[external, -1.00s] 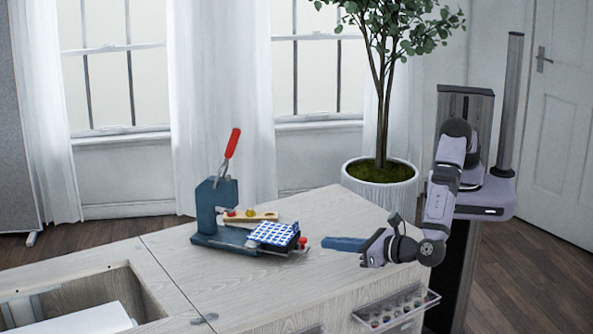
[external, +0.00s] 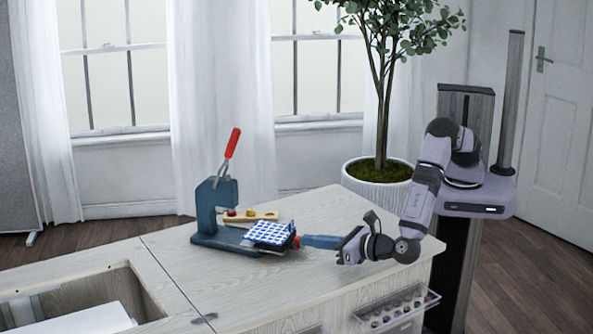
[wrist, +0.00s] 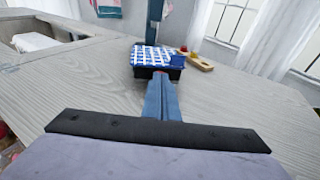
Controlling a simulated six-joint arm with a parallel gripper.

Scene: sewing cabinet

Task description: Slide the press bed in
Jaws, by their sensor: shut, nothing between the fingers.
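The blue press (external: 222,215) with a raised red-handled lever (external: 232,143) stands on the wooden cabinet top. Its press bed (external: 280,247) sticks out to the right, with blue-and-white checked cloth (external: 271,232) on it. The bed and cloth also show ahead in the wrist view (wrist: 155,57). My gripper (external: 304,241) is shut and empty. Its blue fingertips are at the bed's outer end, by the red knob, and seem to touch it. The fingers (wrist: 162,82) hide most of the knob in the wrist view.
A wooden strip with red and yellow knobs (external: 250,216) lies behind the bed. An open cabinet well (external: 75,296) is at the left. A clear tray of small items (external: 397,308) hangs at the right front edge. The front top is clear.

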